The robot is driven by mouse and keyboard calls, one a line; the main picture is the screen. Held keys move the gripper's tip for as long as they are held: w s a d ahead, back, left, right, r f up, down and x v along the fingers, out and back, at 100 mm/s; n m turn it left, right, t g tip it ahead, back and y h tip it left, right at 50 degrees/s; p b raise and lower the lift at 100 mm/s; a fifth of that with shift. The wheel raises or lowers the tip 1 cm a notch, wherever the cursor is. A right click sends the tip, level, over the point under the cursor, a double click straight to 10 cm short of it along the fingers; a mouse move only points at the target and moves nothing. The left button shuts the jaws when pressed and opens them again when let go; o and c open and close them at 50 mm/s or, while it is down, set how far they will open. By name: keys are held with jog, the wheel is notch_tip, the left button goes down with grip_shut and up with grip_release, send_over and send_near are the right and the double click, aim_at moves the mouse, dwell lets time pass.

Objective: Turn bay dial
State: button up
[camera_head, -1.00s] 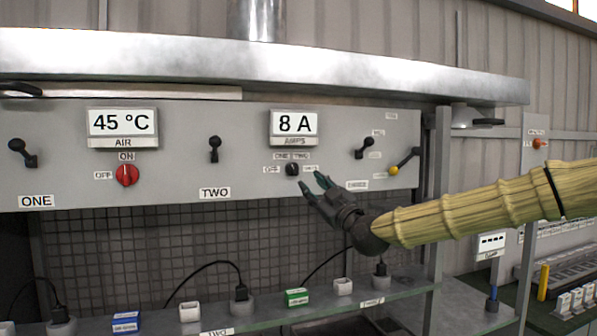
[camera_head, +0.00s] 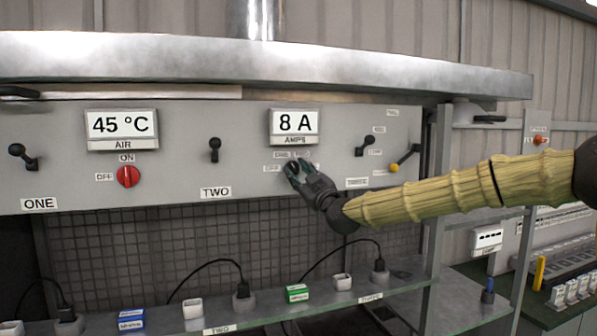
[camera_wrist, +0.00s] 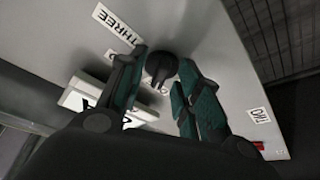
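The bay dial is a small black knob (camera_wrist: 160,66) on the grey panel, below the amps display (camera_head: 293,122) reading 8 A. In the head view my gripper (camera_head: 293,168) is at the panel and covers most of the dial. In the wrist view the two dark green fingers of my gripper (camera_wrist: 163,58) stand on either side of the dial, spread apart. A gap shows between the dial and the fingers, so it does not look gripped. How deep the fingertips reach around it I cannot tell.
A metal hood (camera_head: 250,65) juts out above. A shelf (camera_head: 325,297) with plugs and small boxes lies below.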

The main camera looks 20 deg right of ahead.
jog(key=shift+c, duration=0.4)
grip_shut()
jog(key=shift+f+m+b, duration=0.15)
jog(key=shift+m+b, duration=0.25)
jog(key=shift+b, duration=0.35)
jog(key=m+b, duration=0.1)
jog(key=m+h+b, duration=0.1)
jog(key=b, duration=0.1)
jog(key=shift+a+f+t, duration=0.15)
jog(key=shift+t, duration=0.15)
jog(key=m+h+b, duration=0.1)
jog(key=m+b, duration=0.2)
jog(key=m+h+b, duration=0.2)
jog(key=m+b, duration=0.1)
jog(key=shift+a+t+b, duration=0.2)
jog(key=shift+t+b, duration=0.2)
jog(key=m+h+b, duration=0.1)
jog(key=m, duration=0.1)
jog(key=m+h+b, duration=0.1)
jog(key=shift+a+r+m+b, duration=0.2)
jog(key=shift+m+b, duration=0.1)
jog(key=shift+m, duration=0.1)
jog(key=shift+r+m+g+h+b, duration=0.2)
jog(key=shift+m+h+b, duration=0.4)
jog(key=shift+m, duration=0.55)
jog(key=shift+r+m+g+h+b, duration=0.15)
jog(key=shift+m+h+b, duration=0.25)
jog(key=shift+m+h, duration=0.55)
jog(key=shift+m, duration=0.4)
